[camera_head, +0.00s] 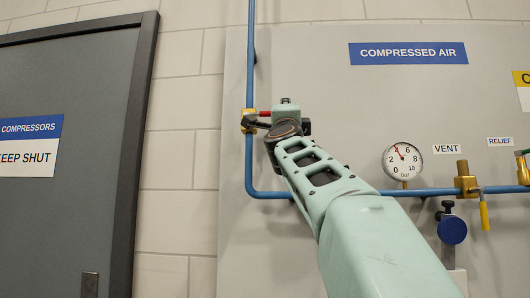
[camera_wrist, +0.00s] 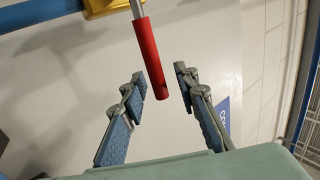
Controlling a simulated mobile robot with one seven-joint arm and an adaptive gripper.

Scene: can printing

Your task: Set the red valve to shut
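The red valve's brass body (camera_head: 247,121) sits on the vertical blue pipe at the left of the grey panel. Its red handle (camera_head: 265,113) points right, crosswise to the pipe, partly hidden by my gripper (camera_head: 262,122). In the wrist view the red handle (camera_wrist: 149,50) hangs from the top on a metal lever, and part of the yellow valve body (camera_wrist: 108,8) shows. My gripper (camera_wrist: 162,85) is open there, with the handle's free end between its fingertips. The left finger is close to the handle, and whether it touches I cannot tell. A gap shows at the right finger.
The blue pipe (camera_head: 249,70) bends right at the bottom towards a pressure gauge (camera_head: 403,161). Further right are a brass vent valve with a yellow handle (camera_head: 484,216) and a blue round knob (camera_head: 452,230). A grey door (camera_head: 70,90) stands left.

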